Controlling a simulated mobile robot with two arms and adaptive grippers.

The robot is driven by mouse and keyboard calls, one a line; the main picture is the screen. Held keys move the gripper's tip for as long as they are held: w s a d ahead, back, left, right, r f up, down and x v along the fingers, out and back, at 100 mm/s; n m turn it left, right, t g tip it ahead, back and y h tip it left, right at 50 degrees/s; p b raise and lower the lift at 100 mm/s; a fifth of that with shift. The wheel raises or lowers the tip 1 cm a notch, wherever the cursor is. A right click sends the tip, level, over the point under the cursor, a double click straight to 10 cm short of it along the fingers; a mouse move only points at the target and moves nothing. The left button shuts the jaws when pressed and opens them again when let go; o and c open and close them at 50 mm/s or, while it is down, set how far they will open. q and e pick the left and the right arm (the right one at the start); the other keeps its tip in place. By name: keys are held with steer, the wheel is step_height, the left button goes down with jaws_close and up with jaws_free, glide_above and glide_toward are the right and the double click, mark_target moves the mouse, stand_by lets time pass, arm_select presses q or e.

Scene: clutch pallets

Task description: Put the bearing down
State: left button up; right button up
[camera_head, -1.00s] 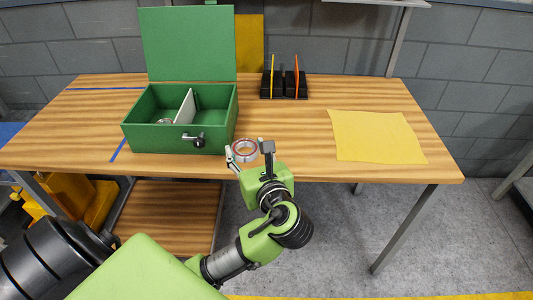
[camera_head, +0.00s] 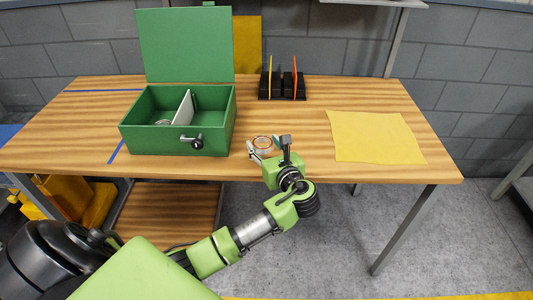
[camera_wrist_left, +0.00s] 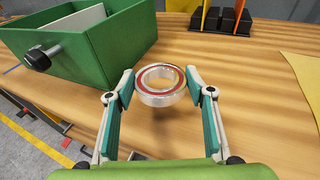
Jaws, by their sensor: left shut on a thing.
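The bearing (camera_wrist_left: 160,86) is a silver ring with a red-brown seal. In the left wrist view it sits between the two finger pads of my left gripper (camera_wrist_left: 161,92), with the pads at its two sides. In the head view my left gripper (camera_head: 271,147) is at the table's front edge with the bearing (camera_head: 262,143) at its fingers. The bearing lies flat, low over the wooden table; whether it touches the top I cannot tell. My right gripper is not in view.
An open green box (camera_head: 165,138) with a white divider stands to the left. A black rack (camera_head: 283,96) with orange and yellow plates stands at the back. A yellow cloth (camera_head: 375,137) lies at the right. The table (camera_head: 300,125) between them is clear.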

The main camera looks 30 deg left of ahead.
mark_target(267, 152)
arm_select(q)
steer(key=shift+w+f, duration=0.4)
steer(key=shift+f, duration=0.05)
steer(key=shift+w+a+f, duration=0.1)
steer(key=shift+w+f, duration=0.1)
steer(key=shift+f, duration=0.4)
steer(key=shift+w+a+f, duration=0.1)
steer(key=shift+w+f, duration=0.05)
steer(key=shift+f, duration=0.45)
steer(key=shift+d+f+p, duration=0.1)
steer(key=shift+p, duration=0.5)
steer(key=shift+f, duration=0.45)
steer(key=o, duration=0.9)
steer(key=shift+f, duration=0.25)
steer(key=o, duration=0.5)
steer(key=shift+r, duration=0.1)
steer(key=shift+c, duration=0.2)
